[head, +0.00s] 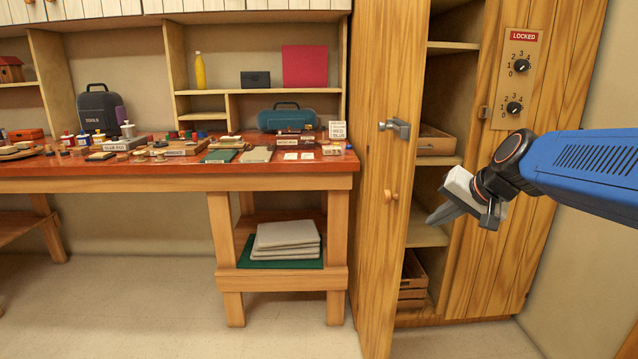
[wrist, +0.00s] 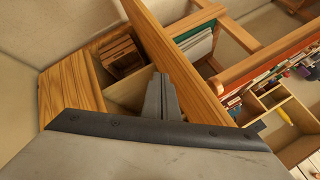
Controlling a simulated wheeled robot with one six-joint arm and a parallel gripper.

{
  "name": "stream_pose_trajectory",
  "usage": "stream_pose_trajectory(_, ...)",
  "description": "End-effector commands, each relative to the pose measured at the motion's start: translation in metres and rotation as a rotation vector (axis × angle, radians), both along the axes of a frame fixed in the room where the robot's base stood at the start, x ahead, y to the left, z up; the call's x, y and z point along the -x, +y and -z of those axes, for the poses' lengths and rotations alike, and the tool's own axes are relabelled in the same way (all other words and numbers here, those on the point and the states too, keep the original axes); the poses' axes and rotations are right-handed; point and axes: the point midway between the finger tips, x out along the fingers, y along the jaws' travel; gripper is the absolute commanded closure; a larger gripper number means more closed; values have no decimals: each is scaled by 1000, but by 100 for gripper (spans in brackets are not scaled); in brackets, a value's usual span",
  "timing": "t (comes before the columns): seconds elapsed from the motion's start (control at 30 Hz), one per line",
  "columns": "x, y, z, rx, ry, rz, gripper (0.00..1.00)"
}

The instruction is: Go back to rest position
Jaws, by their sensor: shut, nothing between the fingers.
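My gripper (head: 440,215) is in front of the open wooden cabinet (head: 465,265) at the right of the head view, on my blue arm. Its fingers are shut and hold nothing. They point left and down, near the open cabinet door (head: 378,180); I cannot tell the exact gap to it. In the wrist view the closed fingers (wrist: 161,97) lie between the cabinet door (wrist: 175,60) and the cabinet side (wrist: 75,85). A slatted crate (wrist: 120,57) shows inside the cabinet beyond the fingers.
A workbench (head: 180,178) crowded with small items stands left of the door. Folded grey cloths (head: 285,238) lie on its lower shelf. A panel with two dials and a LOCKED label (head: 519,78) is on the cabinet's right. The floor (head: 130,300) before the bench is clear.

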Motion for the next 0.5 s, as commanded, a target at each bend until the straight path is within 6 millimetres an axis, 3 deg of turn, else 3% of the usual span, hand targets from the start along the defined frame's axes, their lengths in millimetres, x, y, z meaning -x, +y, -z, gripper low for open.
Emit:
stream_pose_trajectory(0.1,54,9,23,88,37,-70,100)
stream_pose_trajectory(0.3,138,11,66,238,104,-178,100)
stream_pose_trajectory(0.5,214,1,111,387,169,-270,100)
